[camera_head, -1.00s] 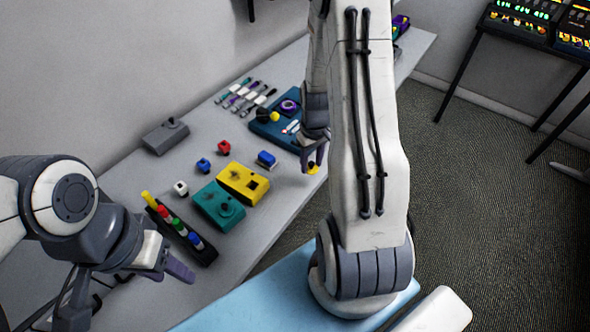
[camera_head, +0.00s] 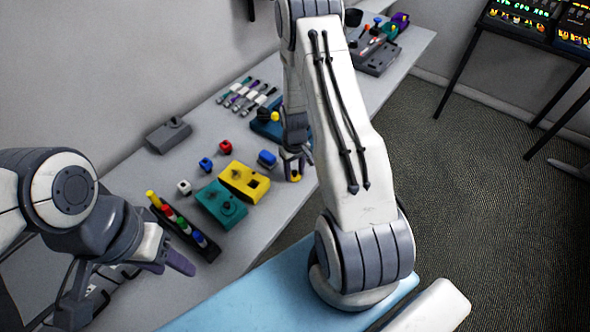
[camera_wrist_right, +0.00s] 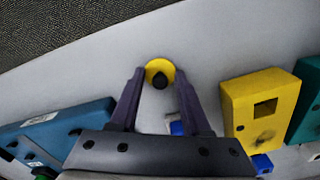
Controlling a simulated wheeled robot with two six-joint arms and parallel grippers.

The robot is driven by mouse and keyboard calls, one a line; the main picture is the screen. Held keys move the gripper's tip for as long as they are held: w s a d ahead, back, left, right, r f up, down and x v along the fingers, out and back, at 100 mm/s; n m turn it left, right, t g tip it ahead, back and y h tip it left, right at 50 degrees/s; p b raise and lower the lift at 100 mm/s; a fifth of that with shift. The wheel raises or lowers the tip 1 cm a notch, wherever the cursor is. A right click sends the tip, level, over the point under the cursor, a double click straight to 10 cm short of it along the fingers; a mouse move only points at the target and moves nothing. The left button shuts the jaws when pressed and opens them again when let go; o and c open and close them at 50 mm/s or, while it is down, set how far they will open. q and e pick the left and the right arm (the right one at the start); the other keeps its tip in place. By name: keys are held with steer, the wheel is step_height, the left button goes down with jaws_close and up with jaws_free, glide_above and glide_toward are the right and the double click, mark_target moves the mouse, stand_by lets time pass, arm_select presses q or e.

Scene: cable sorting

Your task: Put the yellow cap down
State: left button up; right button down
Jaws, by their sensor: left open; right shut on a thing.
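The yellow cap (camera_wrist_right: 168,67) is between the fingertips of my right gripper (camera_wrist_right: 158,80), which is shut on it. In the head view the cap (camera_head: 295,177) shows at the tips of my right gripper (camera_head: 295,170), low over the table's right edge area, right of the blue block. Whether it touches the table I cannot tell. My left gripper (camera_head: 172,264) is open and empty, near the front of the table by the pen rack.
The yellow box (camera_head: 238,178) and teal box (camera_head: 214,201) stand left of the right gripper. A dark rack (camera_head: 205,247) holds several coloured pieces. A grey box (camera_head: 168,135) stands at the back. Bare table (camera_head: 268,208) lies in front of the yellow box.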

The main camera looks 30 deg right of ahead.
steer(key=shift+f, duration=0.2)
steer(key=shift+c, duration=1.8)
jaws_free()
steer(key=shift+r, duration=0.1)
